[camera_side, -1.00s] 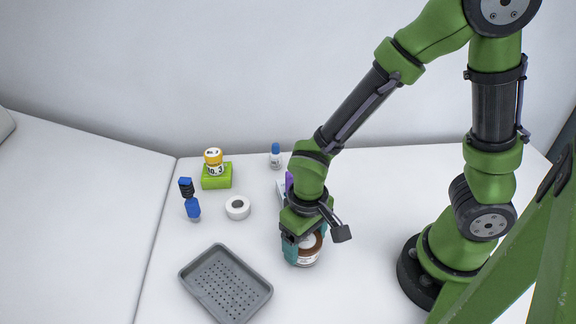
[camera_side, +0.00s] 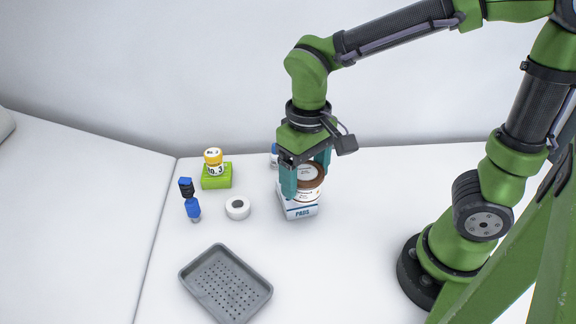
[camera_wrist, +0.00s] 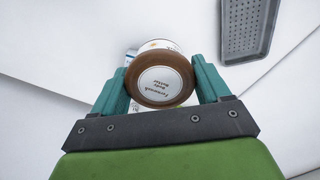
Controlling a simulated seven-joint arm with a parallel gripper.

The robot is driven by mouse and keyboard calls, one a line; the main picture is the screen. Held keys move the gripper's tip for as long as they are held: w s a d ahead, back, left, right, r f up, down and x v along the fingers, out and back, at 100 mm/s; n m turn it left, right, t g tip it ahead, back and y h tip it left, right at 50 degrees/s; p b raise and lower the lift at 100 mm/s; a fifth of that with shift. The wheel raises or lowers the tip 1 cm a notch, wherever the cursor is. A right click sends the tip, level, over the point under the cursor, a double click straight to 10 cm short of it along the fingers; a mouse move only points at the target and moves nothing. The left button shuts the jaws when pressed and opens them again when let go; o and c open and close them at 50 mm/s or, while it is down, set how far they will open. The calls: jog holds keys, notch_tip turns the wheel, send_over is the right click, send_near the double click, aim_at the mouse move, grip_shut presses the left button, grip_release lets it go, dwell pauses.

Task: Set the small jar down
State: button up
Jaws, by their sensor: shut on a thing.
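The small jar (camera_side: 306,194), with a brown lid and a white label, is upright between the fingers of my gripper (camera_side: 306,176) in the side view. My gripper points down and is shut on the jar from both sides. The wrist view shows the jar's round lid (camera_wrist: 160,82) between the teal fingers of my gripper (camera_wrist: 160,70). A white and blue box marked PADS (camera_side: 302,212) lies directly below the jar in the picture, partly hidden by it. I cannot tell whether the jar touches the box.
A grey perforated tray (camera_side: 262,300) lies at the front. A white tape roll (camera_side: 238,215), a blue and black item (camera_side: 192,206) and a yellow-capped jar (camera_side: 214,169) on a green block (camera_side: 216,183) stand left. A blue-capped bottle (camera_side: 274,157) is partly hidden behind my gripper. Table right of the box is clear.

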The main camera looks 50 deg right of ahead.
jog(key=w+d+m, duration=0.1)
jog(key=w+d, duration=0.3)
jog(key=d, duration=0.8)
jog(key=w+d, duration=0.3)
jog(key=d, duration=0.9)
notch_tip(320, 180, down, 10)
jog(key=shift+f, duration=2.5)
jog(key=shift+f, duration=0.1)
jog(key=o, duration=1.1)
